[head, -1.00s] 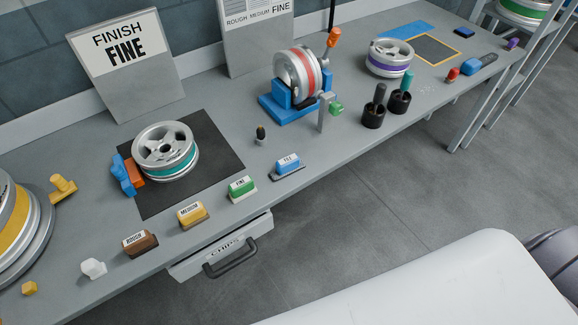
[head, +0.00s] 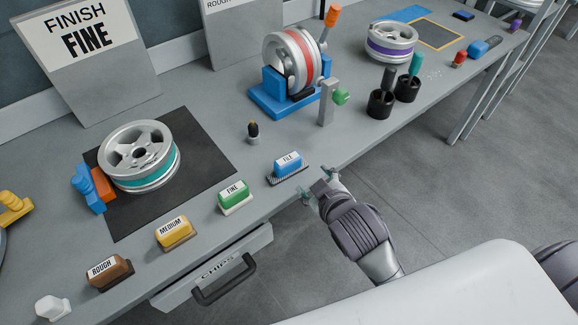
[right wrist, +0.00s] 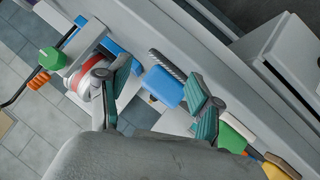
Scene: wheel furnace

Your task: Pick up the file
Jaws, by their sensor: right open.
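The file (head: 287,165) has a blue block handle labelled FILE and a dark ridged base. It lies on the grey workbench near the front edge, right of the green FINE block (head: 234,196). My right gripper (head: 319,187) is open and empty, just off the bench's front edge, to the right of and nearer than the file. In the right wrist view the file (right wrist: 162,86) shows between and beyond the two open fingers (right wrist: 158,95), apart from them. My left gripper is not in view.
Yellow MEDIUM (head: 174,231) and brown ROUGH (head: 108,271) blocks line the front edge. A teal-striped wheel (head: 140,157) lies on a dark mat (head: 199,163). A red-striped wheel (head: 291,58) stands in a blue stand. A CHIPS drawer (head: 215,271) juts out below the bench.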

